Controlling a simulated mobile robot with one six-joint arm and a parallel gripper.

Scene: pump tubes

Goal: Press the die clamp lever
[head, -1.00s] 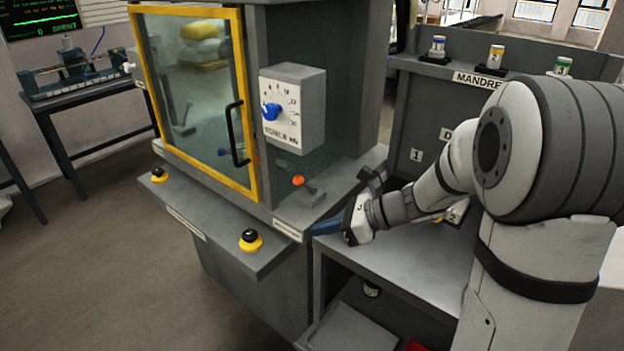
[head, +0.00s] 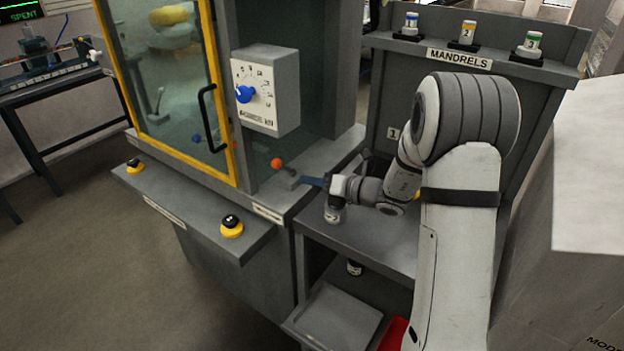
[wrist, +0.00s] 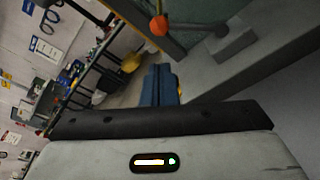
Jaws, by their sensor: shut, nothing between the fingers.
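The die clamp lever (head: 277,163) has an orange ball knob and sits on a small grey block on the press ledge, right of the glass door.
A force dial box (head: 265,90) with a blue knob is on the press above the lever. The yellow-framed door (head: 230,110) has a black handle. Yellow-and-black buttons (head: 232,226) sit on the front shelf. Mandrels (head: 468,33) stand on the rack behind my arm.

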